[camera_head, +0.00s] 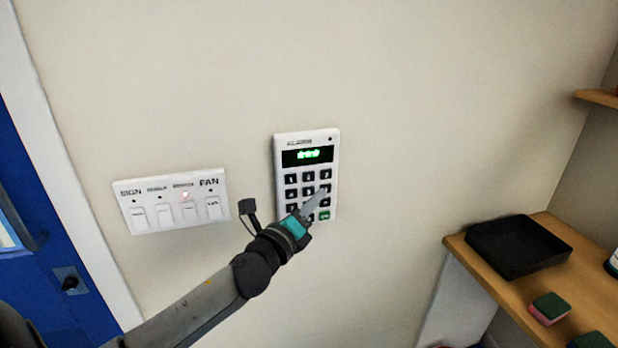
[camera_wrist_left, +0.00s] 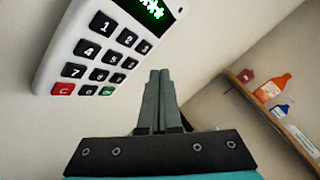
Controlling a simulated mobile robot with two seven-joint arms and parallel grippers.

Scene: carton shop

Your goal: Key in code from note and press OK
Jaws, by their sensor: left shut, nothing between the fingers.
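A white keypad (camera_head: 307,136) is fixed to the wall, with dark keys and a lit display (camera_head: 307,155) that shows green asterisk-like marks. It also shows in the wrist view (camera_wrist_left: 66,61), with keys 1 to 9, a red C key (camera_wrist_left: 63,89) and a green key (camera_wrist_left: 107,91). My left gripper (camera_head: 324,190) is shut and empty, its fingertips over the right-hand key column in the head view. In the wrist view its fingertips (camera_wrist_left: 159,72) appear just right of the keys; contact cannot be told. The green key (camera_head: 325,215) shows below the fingers. No note and no right gripper are in view.
A wooden shelf (camera_head: 590,285) at right holds a black tray (camera_head: 517,248) and a sponge (camera_head: 549,308).

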